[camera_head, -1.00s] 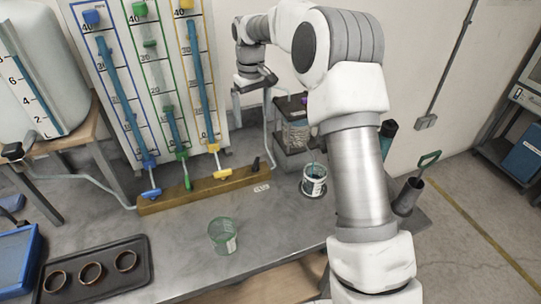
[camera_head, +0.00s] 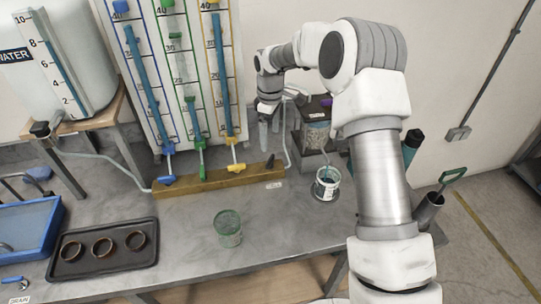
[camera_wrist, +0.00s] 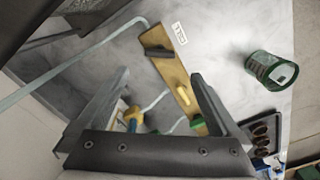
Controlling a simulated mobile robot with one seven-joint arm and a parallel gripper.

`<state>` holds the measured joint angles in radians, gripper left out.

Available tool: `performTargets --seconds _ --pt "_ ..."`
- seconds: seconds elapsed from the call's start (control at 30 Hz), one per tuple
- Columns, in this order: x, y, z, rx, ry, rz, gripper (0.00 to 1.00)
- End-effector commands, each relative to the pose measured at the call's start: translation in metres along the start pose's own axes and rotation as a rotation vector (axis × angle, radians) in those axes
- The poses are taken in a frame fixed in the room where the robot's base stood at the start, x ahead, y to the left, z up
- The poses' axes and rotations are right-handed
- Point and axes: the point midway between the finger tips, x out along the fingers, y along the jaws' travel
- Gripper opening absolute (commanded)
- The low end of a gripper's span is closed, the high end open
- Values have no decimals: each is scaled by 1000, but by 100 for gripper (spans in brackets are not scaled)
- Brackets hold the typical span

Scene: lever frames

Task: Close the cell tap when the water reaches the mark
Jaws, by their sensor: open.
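The cell tap (camera_head: 270,160) is a small black lever at the right end of the wooden manifold (camera_head: 215,182), beside a white label (camera_head: 274,185). In the wrist view the black lever (camera_wrist: 158,52) lies across the wood, near the label (camera_wrist: 179,33). My gripper (camera_head: 270,133) is open and empty, pointing down just above the tap; the wrist view shows its fingers apart (camera_wrist: 161,76).
Blue, green and yellow taps (camera_head: 235,167) sit along the manifold under the tube board (camera_head: 185,100). The bench between manifold and beaker is clear.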

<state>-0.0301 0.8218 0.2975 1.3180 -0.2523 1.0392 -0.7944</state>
Motion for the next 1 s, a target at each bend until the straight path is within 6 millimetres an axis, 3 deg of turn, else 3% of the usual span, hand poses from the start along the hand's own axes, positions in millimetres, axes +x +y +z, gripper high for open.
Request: performTargets --seconds 0.2,0.5,0.87,0.9,1.0 --pt "48 -1 0 1 -2 -4 100" --pt "90 -1 0 1 0 -2 100" --pt "97 0 0 1 1 1 100" --pt "97 0 0 2 1 1 98" --pt "97 0 0 1 1 1 80"
